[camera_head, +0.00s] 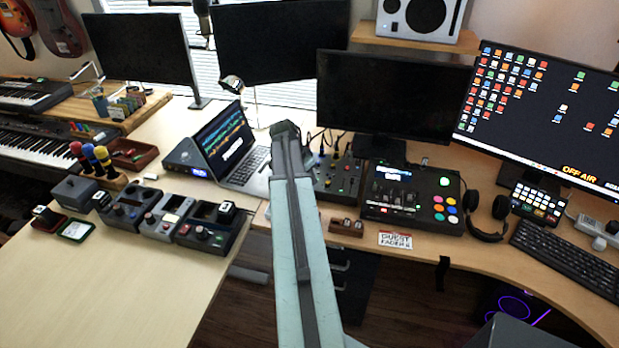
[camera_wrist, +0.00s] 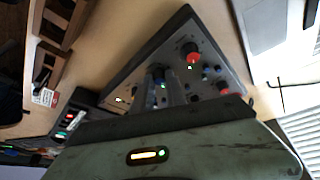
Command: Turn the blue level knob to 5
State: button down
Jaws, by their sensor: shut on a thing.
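The grey mixer panel (camera_wrist: 140,72) fills the middle of the wrist view, with small blue, red and dark knobs on it. It also shows in the head view (camera_head: 349,187), just right of my arm. My gripper (camera_wrist: 166,76) reaches down onto the panel with its fingers close together, shut on a small knob among the blue ones. The fingers mostly hide that knob, and I cannot read its pointer or scale. A blue knob (camera_wrist: 205,77) beside the fingers stays visible. In the head view my arm hides the gripper.
A red knob (camera_wrist: 190,52) stands close to the fingers. In the head view, a laptop (camera_head: 232,145) is left of my arm and a console with coloured buttons (camera_head: 443,208) is right of the mixer. Monitors line the back. The left table's front (camera_head: 110,290) is clear.

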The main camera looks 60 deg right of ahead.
dwell(0.3)
jog(key=c, duration=1.6)
grip_release()
jog(key=p+v, duration=0.7)
jog(key=shift+a+r, duration=0.15)
jog(key=shift+r, duration=0.2)
jog(key=shift+w, duration=0.1)
